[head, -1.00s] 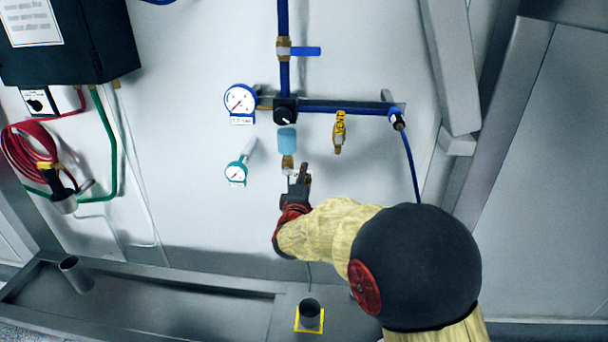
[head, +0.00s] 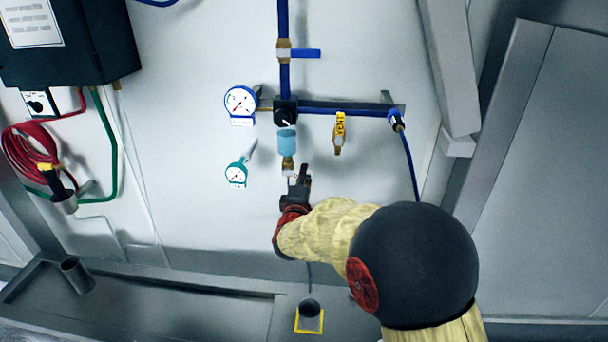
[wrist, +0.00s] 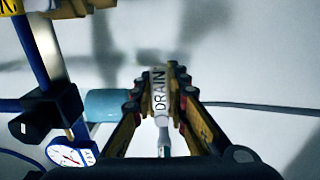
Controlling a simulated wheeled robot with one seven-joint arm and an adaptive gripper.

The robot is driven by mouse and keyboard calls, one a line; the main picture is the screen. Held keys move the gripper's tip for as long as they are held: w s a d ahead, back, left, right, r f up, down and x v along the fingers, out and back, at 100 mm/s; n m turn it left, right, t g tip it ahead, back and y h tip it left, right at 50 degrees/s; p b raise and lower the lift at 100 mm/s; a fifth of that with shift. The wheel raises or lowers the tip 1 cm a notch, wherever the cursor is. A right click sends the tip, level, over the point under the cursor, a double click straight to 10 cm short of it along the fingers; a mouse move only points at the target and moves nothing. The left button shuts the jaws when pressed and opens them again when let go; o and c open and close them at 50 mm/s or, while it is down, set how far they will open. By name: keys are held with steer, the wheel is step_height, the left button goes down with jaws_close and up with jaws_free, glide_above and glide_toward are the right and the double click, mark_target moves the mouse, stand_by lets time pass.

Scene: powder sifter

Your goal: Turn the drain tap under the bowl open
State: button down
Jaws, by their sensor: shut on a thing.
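The light-blue bowl (head: 287,141) hangs under a black regulator knob (head: 285,113) on the wall pipework. It also shows in the wrist view (wrist: 104,105), left of my fingers. Below the bowl is a brass fitting (head: 288,163). The drain tap (wrist: 160,91), with a pale tag reading "DRAIN", sits between my fingertips in the wrist view. My gripper (head: 298,183) is just below the bowl, shut on this tap; it also shows in the wrist view (wrist: 161,88). My fingers hide part of the tap, so its exact angle is hard to tell.
A white gauge (head: 240,100) and a teal gauge (head: 236,173) are left of the bowl. A yellow-tagged brass valve (head: 339,133) is to its right. A blue-handled valve (head: 306,52) is above. A dark cup (head: 310,310) stands below on a yellow-edged base.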

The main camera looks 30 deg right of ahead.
steer(key=shift+a+r+n+p, duration=0.1)
steer(key=shift+r+n+p, duration=0.5)
steer(key=shift+p, duration=0.75)
steer(key=shift+r+n+p, duration=0.25)
steer(key=shift+n+p, duration=0.55)
steer(key=shift+p, duration=0.55)
steer(key=n+p, duration=0.1)
steer(key=p, duration=0.1)
steer(key=n+p, duration=0.1)
steer(key=p, duration=0.1)
steer(key=shift+w+a+r+n, duration=0.15)
steer(key=shift+a+r+n, duration=0.05)
steer(key=shift+r+n, duration=0.2)
steer(key=c, duration=1.7)
jaws_free()
